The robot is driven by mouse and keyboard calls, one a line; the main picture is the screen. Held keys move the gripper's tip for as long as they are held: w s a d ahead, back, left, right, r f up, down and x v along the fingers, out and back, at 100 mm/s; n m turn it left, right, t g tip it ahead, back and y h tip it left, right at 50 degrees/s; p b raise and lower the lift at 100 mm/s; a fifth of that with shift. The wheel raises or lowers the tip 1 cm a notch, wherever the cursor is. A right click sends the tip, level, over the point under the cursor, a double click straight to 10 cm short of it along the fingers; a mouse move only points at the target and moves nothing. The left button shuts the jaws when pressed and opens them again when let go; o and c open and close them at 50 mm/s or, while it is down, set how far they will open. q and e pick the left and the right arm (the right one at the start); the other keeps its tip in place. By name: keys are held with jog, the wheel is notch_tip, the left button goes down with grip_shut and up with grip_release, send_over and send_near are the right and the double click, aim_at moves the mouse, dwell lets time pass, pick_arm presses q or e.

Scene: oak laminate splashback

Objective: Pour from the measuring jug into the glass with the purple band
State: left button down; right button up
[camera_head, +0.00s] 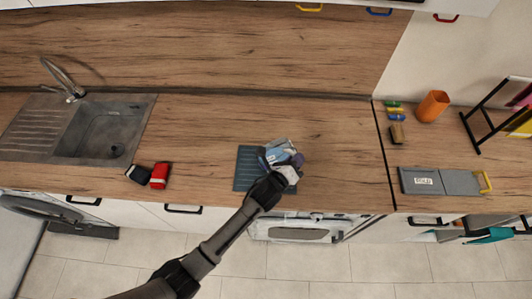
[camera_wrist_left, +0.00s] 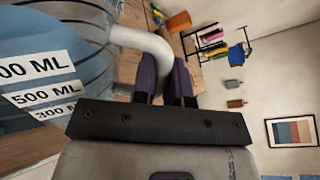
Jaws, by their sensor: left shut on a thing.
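The measuring jug (camera_head: 278,149) is held over the counter, above or beside a dark blue ribbed mat (camera_head: 246,168). In the left wrist view its clear bluish body with white ML labels (camera_wrist_left: 40,68) fills the left side. My left gripper (camera_head: 285,172) is shut on the jug's pale handle (camera_wrist_left: 150,42), which runs between its purple-grey fingers in the left wrist view (camera_wrist_left: 166,76). I cannot make out the glass with the purple band; the jug and gripper crowd that spot. A small purple patch there may be a finger. My right gripper is not in view.
A red box (camera_head: 159,175) and a dark box (camera_head: 137,173) lie left of the mat, near the sink (camera_head: 102,128). On the right counter are an orange cup (camera_head: 432,106), a grey board-like item (camera_head: 440,181) and a black rack (camera_head: 487,118). The counter behind the jug is clear.

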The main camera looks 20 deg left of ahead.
pick_arm(q)
jog(key=shift+a+r, duration=0.15)
jog(key=shift+r, duration=0.15)
jog(key=shift+w+r+p, duration=0.1)
jog(key=shift+p, duration=0.2)
dwell(0.7)
jog(key=shift+a+r+n, duration=0.1)
jog(key=shift+n, duration=0.2)
dwell(0.6)
jog(key=shift+r, duration=0.1)
dwell(0.5)
jog(key=shift+s+d+f+m+t+y+b, duration=0.15)
jog(key=shift+s+d+f+m+t+b, duration=0.35)
jog(key=shift+d+f+m+b, duration=1.7)
jog(key=shift+s+d+f+m+t+y+b, duration=0.15)
jog(key=shift+s+d+f+m+b, duration=0.55)
jog(key=shift+f+b, duration=3)
jog(key=shift+s+d+f+m+t+y+b, duration=0.1)
jog(key=shift+s+d+f+m+t+b, duration=0.45)
jog(key=shift+d+f+m+b, duration=2.25)
jog(key=a+n+b, duration=0.1)
jog(key=a+r+n+b, duration=0.1)
jog(key=a, duration=0.1)
jog(key=shift+s, duration=0.2)
